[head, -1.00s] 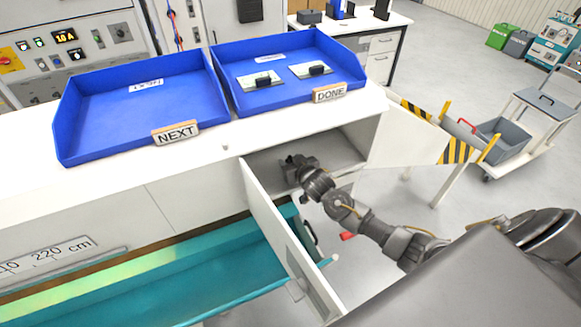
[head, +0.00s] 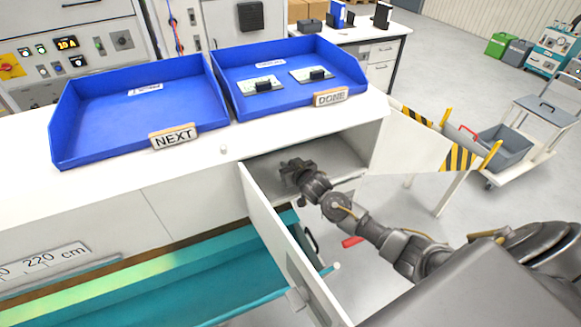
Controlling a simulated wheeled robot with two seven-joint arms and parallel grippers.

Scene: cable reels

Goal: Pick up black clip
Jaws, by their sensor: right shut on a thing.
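My right gripper (head: 291,171) reaches into the open cabinet (head: 340,155) under the white worktop, between its two opened doors. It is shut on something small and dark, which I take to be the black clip. The clip's outline blends with the dark fingers, so its shape cannot be made out. My left gripper is not in view.
The near cabinet door (head: 275,235) stands open beside my right forearm; the other door (head: 410,143) is swung right. On top sit an empty blue NEXT tray (head: 75,150) and a blue DONE tray (head: 355,78) holding two plates with black parts. A teal trough (head: 190,285) lies below.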

